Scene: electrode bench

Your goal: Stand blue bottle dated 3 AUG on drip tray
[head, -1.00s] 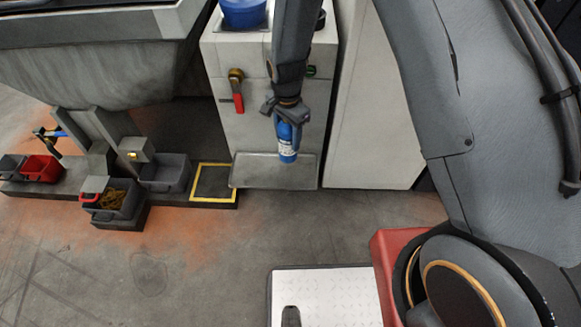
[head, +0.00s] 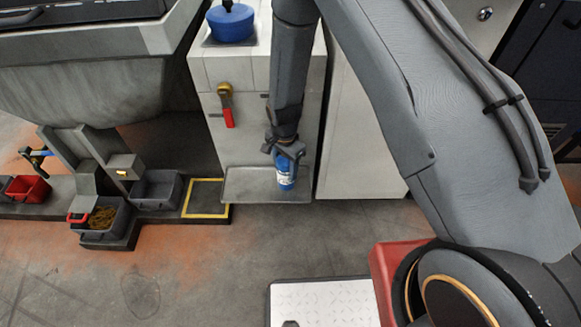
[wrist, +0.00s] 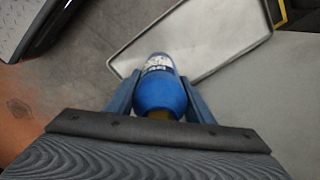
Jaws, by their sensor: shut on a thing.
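A blue bottle (head: 287,172) with a white label is held upright in my gripper (head: 284,150). The date on its label is too small to read. In the wrist view the blue bottle (wrist: 160,88) sits between the two fingers of my gripper (wrist: 160,98), which are shut on it. The drip tray (head: 246,184) is a flat grey tray at the foot of the white cabinet. The bottle is over the tray's right part in the head view. In the wrist view the tray (wrist: 215,35) extends beyond the bottle. I cannot tell whether the bottle's base touches the tray.
The white cabinet (head: 240,140) with a red-handled valve (head: 227,105) stands behind the tray, with a blue pot (head: 230,22) on top. A yellow-outlined square (head: 205,198) and grey bins (head: 155,190) lie to the left.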

